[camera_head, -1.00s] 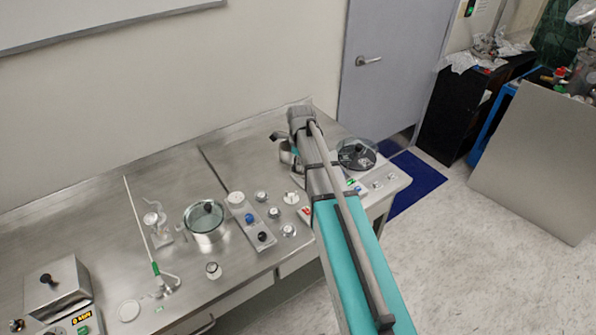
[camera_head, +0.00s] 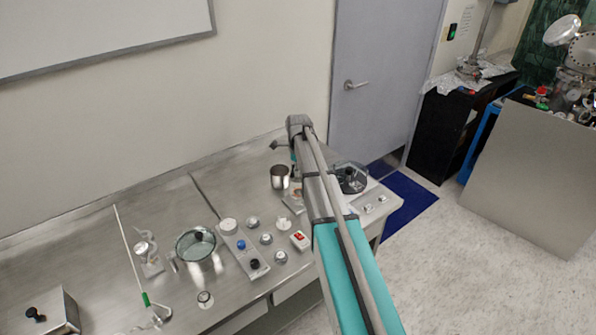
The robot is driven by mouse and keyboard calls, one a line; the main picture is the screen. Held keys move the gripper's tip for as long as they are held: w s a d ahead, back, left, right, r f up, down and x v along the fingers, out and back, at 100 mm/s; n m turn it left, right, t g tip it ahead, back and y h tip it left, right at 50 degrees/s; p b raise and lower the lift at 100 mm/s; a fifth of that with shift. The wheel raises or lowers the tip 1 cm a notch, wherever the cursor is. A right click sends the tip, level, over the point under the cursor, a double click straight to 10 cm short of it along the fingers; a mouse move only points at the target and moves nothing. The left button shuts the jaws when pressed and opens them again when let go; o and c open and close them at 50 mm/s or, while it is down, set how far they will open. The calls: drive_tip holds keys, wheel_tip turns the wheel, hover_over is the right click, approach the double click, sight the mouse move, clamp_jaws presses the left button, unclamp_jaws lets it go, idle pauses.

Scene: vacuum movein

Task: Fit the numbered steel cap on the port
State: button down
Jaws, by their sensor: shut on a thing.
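My arm runs up from the lower right over the bench. Its far end hides my gripper, so I see neither its fingers nor anything in them. Several small round steel pieces stand on the bench, among them a steel disc (camera_head: 253,222), a second steel disc (camera_head: 266,238) and a third steel disc (camera_head: 280,257). I cannot read any number on them or tell whether one is the cap. At the upper right is steel vacuum equipment with a round bolted flange (camera_head: 587,48), cut by the picture edge. I cannot tell whether this flange is the port.
The steel bench (camera_head: 100,270) carries a lidded pot (camera_head: 198,248), a switch panel (camera_head: 243,252), a steel cup (camera_head: 279,177) and a glass dish (camera_head: 350,178). A grey panel (camera_head: 530,175) stands before the equipment. The pale floor (camera_head: 440,270) is clear between bench and panel.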

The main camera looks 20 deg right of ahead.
drive_tip(key=shift+f, duration=0.15)
drive_tip(key=shift+f+b, duration=2.95)
drive_tip(key=shift+b, duration=0.15)
drive_tip(key=shift+f+b, duration=0.55)
drive_tip(key=shift+f, duration=0.05)
idle(0.4)
drive_tip(key=shift+c, duration=2.2)
unclamp_jaws()
drive_tip(key=shift+r, duration=0.25)
wheel_tip(320, 180, up, 8)
drive_tip(key=p, duration=0.8)
drive_tip(key=shift+f, duration=0.2)
drive_tip(key=s+a+f+b, duration=0.1)
drive_tip(key=s+a, duration=0.6)
drive_tip(key=s, duration=0.5)
drive_tip(key=shift+s+a+f, duration=0.2)
drive_tip(key=shift+s, duration=0.05)
